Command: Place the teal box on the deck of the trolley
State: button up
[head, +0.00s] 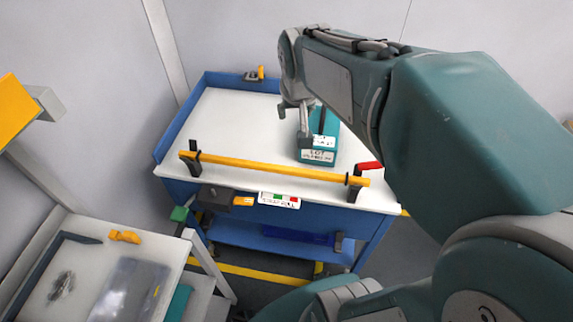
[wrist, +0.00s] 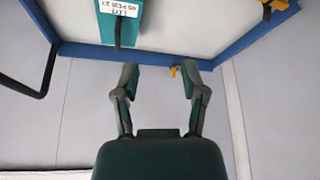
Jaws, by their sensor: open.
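The teal box (head: 317,156) has white labels, one reading LOT, and a dark upright part on top. It stands upright on the white deck (head: 235,125) of the blue trolley, behind the yellow bar. In the wrist view the box (wrist: 126,32) shows at the top, left of centre and beyond the fingertips. My gripper (head: 294,125) is close to the box's left side in the head view, its fingers partly overlapping the view of it. The wrist view shows my gripper (wrist: 159,67) with its fingers spread and nothing between them.
A yellow bar (head: 270,168) on black brackets crosses the deck's front edge, with a red lever (head: 369,166) at its right. A raised blue rim (head: 180,122) edges the deck. A light bench (head: 80,265) stands at lower left. The deck left of the box is clear.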

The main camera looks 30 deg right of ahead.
jog(key=s+a+n, duration=0.1)
jog(key=s+a, duration=0.3)
jog(key=s, duration=0.2)
jog(key=s+a+n+y, duration=0.1)
jog(key=s+a+n, duration=0.1)
jog(key=s+a, duration=0.2)
jog(key=s, duration=0.3)
jog(key=shift+s+n+t+y, duration=0.25)
jog(key=shift+n+t+y, duration=0.05)
jog(key=shift+t, duration=0.1)
jog(key=shift+a, duration=0.2)
